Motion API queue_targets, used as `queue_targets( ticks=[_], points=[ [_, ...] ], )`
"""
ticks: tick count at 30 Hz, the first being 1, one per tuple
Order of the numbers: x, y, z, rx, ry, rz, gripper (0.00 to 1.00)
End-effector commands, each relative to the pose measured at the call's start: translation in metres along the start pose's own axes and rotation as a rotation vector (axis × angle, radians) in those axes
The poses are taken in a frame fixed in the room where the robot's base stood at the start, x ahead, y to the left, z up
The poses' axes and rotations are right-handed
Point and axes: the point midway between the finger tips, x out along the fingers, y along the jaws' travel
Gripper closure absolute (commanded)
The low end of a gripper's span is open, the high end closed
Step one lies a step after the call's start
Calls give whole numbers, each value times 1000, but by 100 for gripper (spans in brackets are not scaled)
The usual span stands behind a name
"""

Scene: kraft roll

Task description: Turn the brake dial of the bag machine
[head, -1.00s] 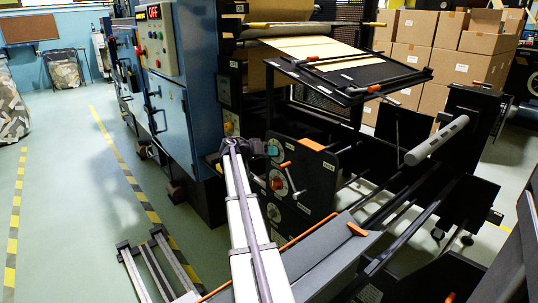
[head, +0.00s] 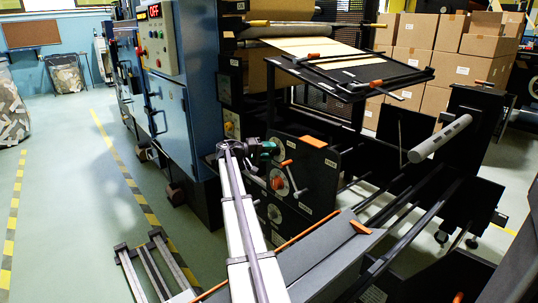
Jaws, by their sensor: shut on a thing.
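The bag machine's black side panel (head: 318,170) stands near the middle of the head view and carries several round dials with pale scales. My gripper (head: 270,148), dark with teal fingertips, reaches from the left to the upper dial (head: 280,145). It is shut on that dial's knob, which the fingers mostly hide. I cannot read the dial's marks or pointer. Below it, another dial has a red-orange centre (head: 277,183) and an orange-tipped lever beside it. A smaller dial (head: 274,213) sits lower down.
A blue cabinet (head: 170,105) with a control panel and lit red display stands left of the panel. A black tray frame (head: 355,75) overhangs at upper right. A grey roller (head: 440,138) juts out at right. Cardboard boxes (head: 425,65) are stacked behind. Green floor (head: 70,200) is clear at left.

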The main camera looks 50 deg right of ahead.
Motion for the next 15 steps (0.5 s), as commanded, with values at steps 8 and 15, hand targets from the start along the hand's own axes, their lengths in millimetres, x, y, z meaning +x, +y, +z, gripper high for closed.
queue_targets(
  ticks=[8,15],
  points=[
    [0,-1,0,-47,-4,16,80],
    [0,0,0,-49,-4,18,80]
  ],
)
